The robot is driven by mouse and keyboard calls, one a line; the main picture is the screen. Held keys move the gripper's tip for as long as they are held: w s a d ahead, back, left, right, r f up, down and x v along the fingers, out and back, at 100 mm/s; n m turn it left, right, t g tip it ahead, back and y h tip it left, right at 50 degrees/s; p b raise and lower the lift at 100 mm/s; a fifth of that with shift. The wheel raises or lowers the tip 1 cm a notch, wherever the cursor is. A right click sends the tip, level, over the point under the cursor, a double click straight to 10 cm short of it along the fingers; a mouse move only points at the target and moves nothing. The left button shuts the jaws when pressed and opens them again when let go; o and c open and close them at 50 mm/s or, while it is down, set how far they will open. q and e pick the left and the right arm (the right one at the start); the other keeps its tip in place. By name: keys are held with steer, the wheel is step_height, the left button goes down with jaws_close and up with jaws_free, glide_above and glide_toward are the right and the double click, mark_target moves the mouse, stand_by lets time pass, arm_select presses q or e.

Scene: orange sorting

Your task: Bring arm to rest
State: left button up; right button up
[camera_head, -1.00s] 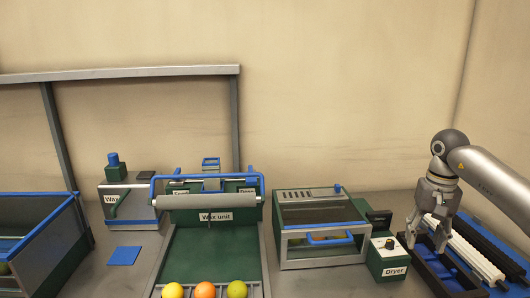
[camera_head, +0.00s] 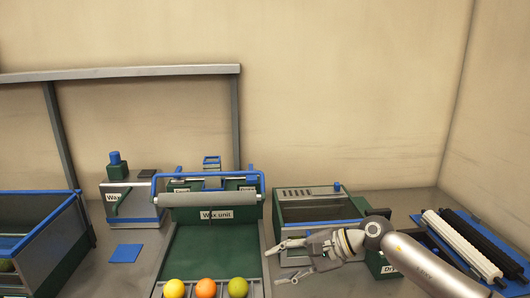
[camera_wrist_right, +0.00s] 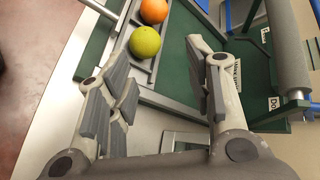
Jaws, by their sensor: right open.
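My right gripper (camera_head: 285,262) is open and empty in the head view. Its fingers point left, in front of the dryer box (camera_head: 310,211) and beside the right edge of the wax unit (camera_head: 188,246). In the right wrist view the open fingers (camera_wrist_right: 165,105) are spread apart with nothing between their tips. My right arm comes in from the lower right and hides part of the dryer's front and its label. My left gripper is not in view.
A yellow fruit (camera_head: 174,289), an orange (camera_head: 206,288) and a green fruit (camera_head: 238,287) lie on the wax unit's front rack. White and black rollers (camera_head: 459,243) lie at the right. A blue-rimmed bin (camera_head: 38,238) stands at the left. A blue pad (camera_head: 126,253) lies on the counter.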

steer(key=s+a+r+m+t+y, duration=0.3)
steer(key=a+r+m+t+y, duration=0.25)
steer(key=a+m, duration=0.4)
steer(key=d+f+m+t+h, duration=0.25)
steer(key=d+m+h, duration=0.3)
steer(key=m, duration=0.55)
steer(key=s+d+f+m+t+h, duration=0.15)
steer(key=d+m+t+h, duration=0.35)
steer(key=m, duration=0.7)
steer(key=d+f+m+t+h, duration=0.25)
steer(key=d+m, duration=0.35)
steer(key=m, duration=0.5)
steer(key=s+d+f+m+g+h, duration=0.45)
steer(key=s+f+m, duration=0.2)
steer(key=f, duration=0.25)
steer(key=s+d+f+m+g, duration=0.2)
steer(key=s+f+m+g, duration=0.35)
steer(key=s, duration=0.65)
steer(key=s+d+f+m+g, duration=0.35)
steer(key=s+f+m, duration=0.25)
steer(key=s, duration=0.6)
step_height(320, 180, down, 27)
steer(key=s+g, duration=0.2)
steer(key=s+d+f+g, duration=0.1)
steer(key=s+d+f, duration=0.1)
steer(key=s+f, duration=1.3)
steer(key=shift+s, duration=0.35)
